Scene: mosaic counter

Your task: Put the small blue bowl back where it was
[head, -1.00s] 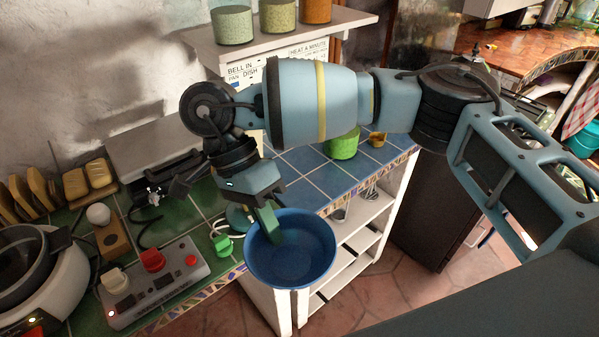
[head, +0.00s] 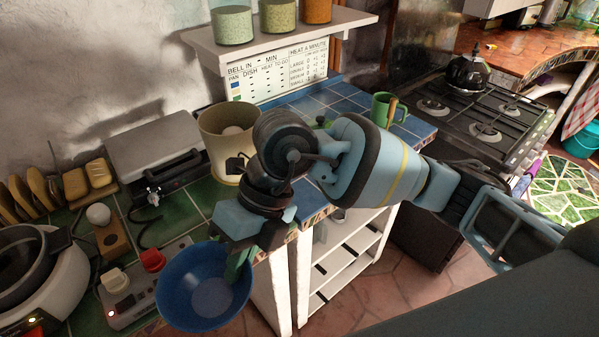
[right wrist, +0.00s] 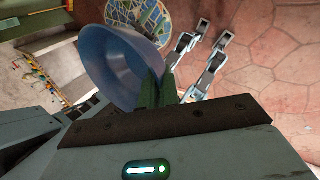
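The small blue bowl (head: 203,290) hangs in the air at the front edge of the counter, over the front of the control box. It is tilted, its open side facing up toward the head camera, and looks empty. My right gripper (head: 240,264) is shut on its right rim, with the green fingers across the wall. In the right wrist view the bowl (right wrist: 118,68) is beside the green fingers (right wrist: 158,92), which grip its edge. My left gripper cannot be made out in either view.
The control box (head: 128,312) with knobs is partly hidden behind the bowl. A white cooker (head: 60,290) stands left, a grey press grill (head: 155,150) and beige pot (head: 215,135) behind. A green mug (head: 382,108) stands on blue tiles. White shelves (head: 345,250) are below.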

